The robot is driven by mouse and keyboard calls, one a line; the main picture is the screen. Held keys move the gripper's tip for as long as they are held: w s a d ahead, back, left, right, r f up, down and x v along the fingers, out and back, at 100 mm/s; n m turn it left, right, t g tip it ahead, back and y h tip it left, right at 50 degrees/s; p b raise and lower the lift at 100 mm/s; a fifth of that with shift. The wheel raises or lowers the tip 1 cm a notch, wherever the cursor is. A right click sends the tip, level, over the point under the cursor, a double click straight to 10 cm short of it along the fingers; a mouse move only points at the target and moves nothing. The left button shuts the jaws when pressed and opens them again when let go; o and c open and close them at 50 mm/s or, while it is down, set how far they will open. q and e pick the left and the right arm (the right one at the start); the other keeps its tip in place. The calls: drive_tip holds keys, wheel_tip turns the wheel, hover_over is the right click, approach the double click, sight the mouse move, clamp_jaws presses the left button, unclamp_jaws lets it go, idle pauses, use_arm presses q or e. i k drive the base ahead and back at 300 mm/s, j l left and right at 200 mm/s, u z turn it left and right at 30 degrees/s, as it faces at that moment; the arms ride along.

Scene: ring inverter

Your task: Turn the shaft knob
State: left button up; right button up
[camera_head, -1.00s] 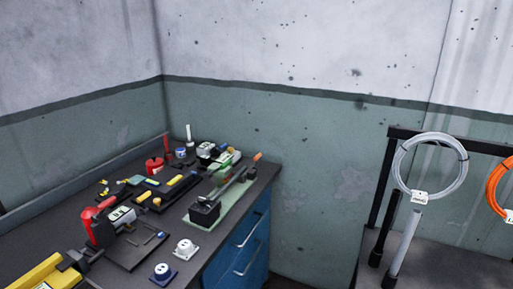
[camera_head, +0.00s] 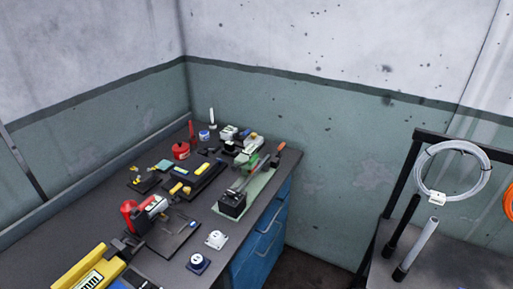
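I cannot single out a shaft knob for certain; the small parts on the workbench are too small to tell. A long tool with a black block (camera_head: 232,205) at its near end lies on a green mat (camera_head: 262,189) at the bench's right side. Its bar slopes up and away to an orange-red tip (camera_head: 282,147). A white round fitting (camera_head: 216,239) and a blue-and-white round fitting (camera_head: 198,262) sit near the bench's front right edge. Neither of my grippers is in view.
The dark workbench (camera_head: 60,233) stands in the wall corner, crowded with tools, including a yellow labelled object (camera_head: 84,268) and a red can (camera_head: 181,150). Blue drawers (camera_head: 262,238) face right. A rack (camera_head: 405,190) at right holds a white cable coil (camera_head: 480,181). Floor shows between them.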

sight(231, 193)
drive_tip(key=k+j+u, duration=0.15)
drive_tip(key=u, duration=0.2)
drive_tip(key=k+j+u, duration=0.1)
drive_tip(key=u, duration=0.3)
drive_tip(key=j+u, duration=0.35)
